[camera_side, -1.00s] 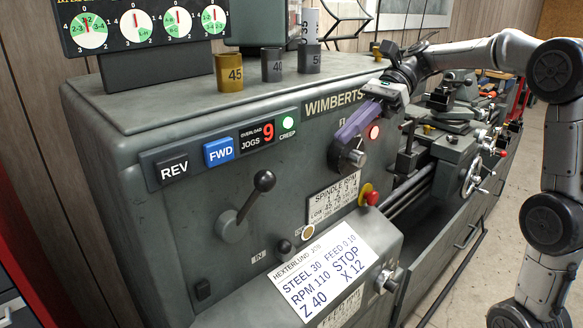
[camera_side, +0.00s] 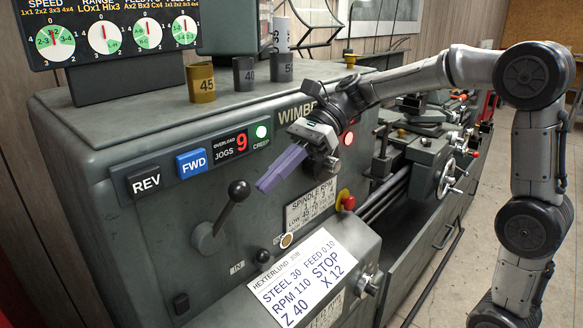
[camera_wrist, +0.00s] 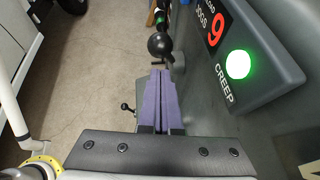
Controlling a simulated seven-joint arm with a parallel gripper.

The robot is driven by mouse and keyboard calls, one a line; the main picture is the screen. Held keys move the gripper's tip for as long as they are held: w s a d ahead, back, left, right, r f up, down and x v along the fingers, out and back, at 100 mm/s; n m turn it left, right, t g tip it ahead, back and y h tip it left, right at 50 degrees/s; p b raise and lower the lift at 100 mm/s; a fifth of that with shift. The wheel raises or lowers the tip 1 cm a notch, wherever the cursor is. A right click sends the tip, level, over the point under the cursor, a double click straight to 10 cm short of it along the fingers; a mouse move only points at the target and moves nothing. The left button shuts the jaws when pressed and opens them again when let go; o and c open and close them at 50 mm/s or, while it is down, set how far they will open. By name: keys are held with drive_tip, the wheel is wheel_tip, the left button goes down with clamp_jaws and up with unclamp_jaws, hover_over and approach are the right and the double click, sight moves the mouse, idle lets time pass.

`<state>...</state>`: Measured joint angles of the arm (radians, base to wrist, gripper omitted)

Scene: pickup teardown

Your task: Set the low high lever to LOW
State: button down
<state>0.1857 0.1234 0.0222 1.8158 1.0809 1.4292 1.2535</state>
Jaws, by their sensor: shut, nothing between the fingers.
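A lever with a black ball knob (camera_side: 238,190) stands out from a round grey hub on the lathe's front panel, tilted up to the right. Its LOW and HIGH marks are not readable, so I cannot tell whether it is the low high lever. A ball knob also shows in the wrist view (camera_wrist: 160,46), just beyond the fingertips. My gripper (camera_side: 266,185) is shut and empty, its purple fingers pointing down and left. Its tips are to the right of the ball, apart from it in the picture. The closed fingers (camera_wrist: 160,76) also show in the wrist view. A second control is mostly hidden behind my gripper.
The REV (camera_side: 145,181) and FWD (camera_side: 191,163) buttons and the lit CREEP lamp (camera_side: 261,131) sit above the lever. A red stop button (camera_side: 348,202) is to the right. A white instruction sheet (camera_side: 302,277) and a smaller black knob (camera_side: 263,256) are below.

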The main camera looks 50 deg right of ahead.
drive_tip(key=shift+w+a+r, duration=0.1)
drive_tip(key=shift+a+r, duration=0.1)
drive_tip(key=shift+a, duration=0.4)
drive_tip(key=shift+a+r+h, duration=0.25)
drive_tip(key=shift+h, duration=0.05)
drive_tip(key=shift+a+r, duration=0.1)
drive_tip(key=a+r+h, duration=0.3)
drive_tip(key=a+h, duration=0.5)
drive_tip(key=a, duration=0.2)
drive_tip(key=shift+a+n, duration=0.2)
drive_tip(key=shift+n, duration=0.1)
drive_tip(key=shift+a+f, duration=0.1)
drive_tip(key=shift+f, duration=0.05)
idle(0.5)
